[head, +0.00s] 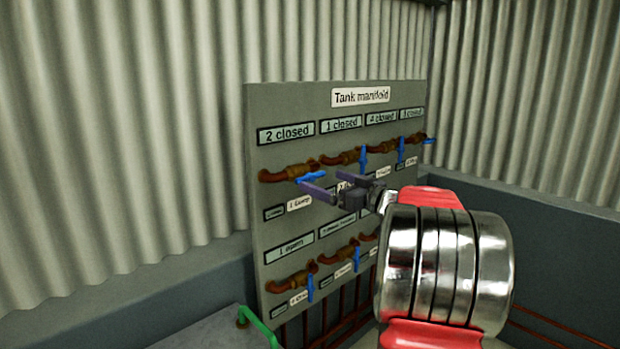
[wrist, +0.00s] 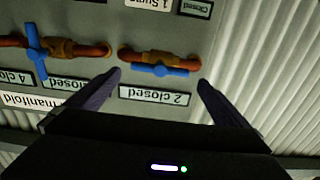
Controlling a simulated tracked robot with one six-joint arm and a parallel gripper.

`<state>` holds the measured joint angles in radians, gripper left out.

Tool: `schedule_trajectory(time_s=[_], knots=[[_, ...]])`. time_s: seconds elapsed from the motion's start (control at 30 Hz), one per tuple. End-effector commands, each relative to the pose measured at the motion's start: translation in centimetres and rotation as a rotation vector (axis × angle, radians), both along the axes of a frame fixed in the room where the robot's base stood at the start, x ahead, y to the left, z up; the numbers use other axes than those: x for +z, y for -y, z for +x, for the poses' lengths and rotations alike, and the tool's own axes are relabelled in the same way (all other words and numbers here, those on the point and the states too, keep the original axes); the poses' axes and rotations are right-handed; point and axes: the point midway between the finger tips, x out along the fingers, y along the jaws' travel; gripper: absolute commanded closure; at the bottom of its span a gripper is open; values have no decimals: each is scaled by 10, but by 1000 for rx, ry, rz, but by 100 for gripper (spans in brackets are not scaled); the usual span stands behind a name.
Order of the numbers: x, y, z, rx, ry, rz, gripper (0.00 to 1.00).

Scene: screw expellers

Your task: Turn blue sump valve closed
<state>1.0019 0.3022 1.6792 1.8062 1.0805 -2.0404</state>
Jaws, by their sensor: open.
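The sump valve is the brass valve (head: 285,174) at the upper left of the grey panel, under the "2 closed" label and above a tag that seems to read "1 Sump". Its blue handle (head: 312,177) lies roughly in line with the pipe. The wrist view, which is upside down, shows this handle (wrist: 160,70) lying sideways along the pipe. My gripper (head: 322,183) is open in front of the valve. In the wrist view my gripper (wrist: 159,79) has one dark finger on each side of the handle, apart from it, with nothing held.
The "Tank manifold" panel (head: 340,113) carries more blue-handled valves in two rows. The neighbouring handle (wrist: 38,55) stands across its pipe, close to my finger. A green pipe (head: 258,325) rises from a grey surface at lower left. Corrugated walls (head: 120,130) stand behind.

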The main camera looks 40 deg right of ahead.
Motion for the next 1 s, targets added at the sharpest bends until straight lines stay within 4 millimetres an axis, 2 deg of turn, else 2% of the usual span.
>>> schedule_trajectory(time_s=[0.2, 0.43, 0.6, 0.83, 1.0], knots=[[-1, -2, 35, 2, -2, 0, 0], [-1, -2, 62, 1, -1, 0, 0], [0, -2, 69, 0, 0, -1, 0], [0, -2, 69, -1, 0, 0, 0], [0, -2, 69, -1, -1, 0, 11]])
